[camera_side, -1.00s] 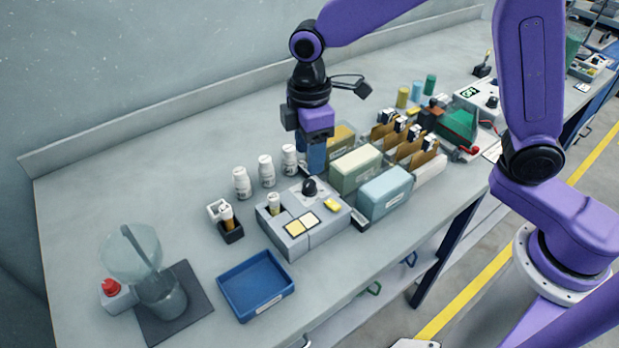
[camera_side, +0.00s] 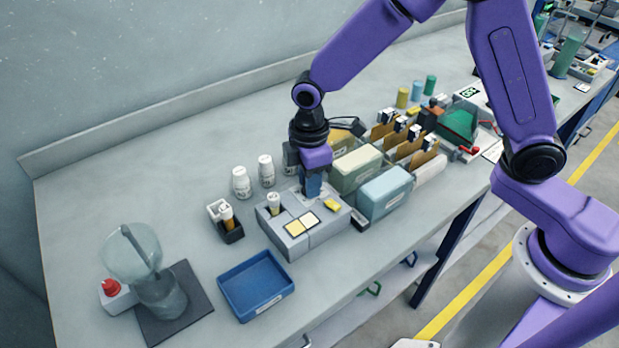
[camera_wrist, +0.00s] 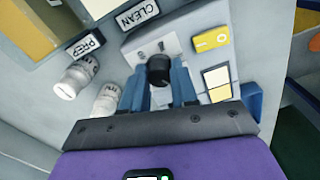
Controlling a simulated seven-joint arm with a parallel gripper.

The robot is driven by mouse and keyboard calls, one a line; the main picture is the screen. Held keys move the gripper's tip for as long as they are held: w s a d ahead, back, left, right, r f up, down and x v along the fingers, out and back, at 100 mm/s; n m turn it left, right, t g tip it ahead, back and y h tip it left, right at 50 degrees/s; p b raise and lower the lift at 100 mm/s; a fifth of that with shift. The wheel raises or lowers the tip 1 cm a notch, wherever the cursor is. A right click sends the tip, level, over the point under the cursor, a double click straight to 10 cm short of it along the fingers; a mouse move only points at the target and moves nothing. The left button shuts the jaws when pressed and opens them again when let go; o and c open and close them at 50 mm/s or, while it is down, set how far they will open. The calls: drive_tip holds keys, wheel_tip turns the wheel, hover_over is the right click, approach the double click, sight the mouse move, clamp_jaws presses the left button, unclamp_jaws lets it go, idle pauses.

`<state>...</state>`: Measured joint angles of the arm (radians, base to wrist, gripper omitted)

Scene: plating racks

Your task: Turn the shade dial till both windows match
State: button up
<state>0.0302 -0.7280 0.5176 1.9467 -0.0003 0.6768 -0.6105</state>
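The shade dial is a black knob (camera_wrist: 159,70) on a grey comparator box (camera_side: 322,232). My gripper (camera_wrist: 160,72) has its two blue fingers on either side of the knob in the wrist view; they look open, and contact cannot be made out. In the side view my gripper (camera_side: 312,192) is lowered over the back of the box and hides the knob. Two square windows sit side by side on the box: the left window (camera_side: 294,228) looks pale yellow, the right window (camera_side: 309,220) paler cream. They also show right of the knob in the wrist view (camera_wrist: 216,77).
A vial stands in the box (camera_side: 273,203), left of my fingers. White bottles (camera_side: 241,183) stand behind left. Cream (camera_side: 356,168) and light-blue (camera_side: 385,193) bins stand close on the right. A blue tray (camera_side: 256,285) and vial holder (camera_side: 227,222) are left.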

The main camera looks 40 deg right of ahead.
clamp_jaws()
drive_tip(key=m, duration=0.4)
drive_tip(key=shift+m, duration=0.4)
drive_tip(key=m, duration=0.6)
drive_tip(key=shift+m, duration=0.4)
drive_tip(key=o, duration=0.8)
unclamp_jaws()
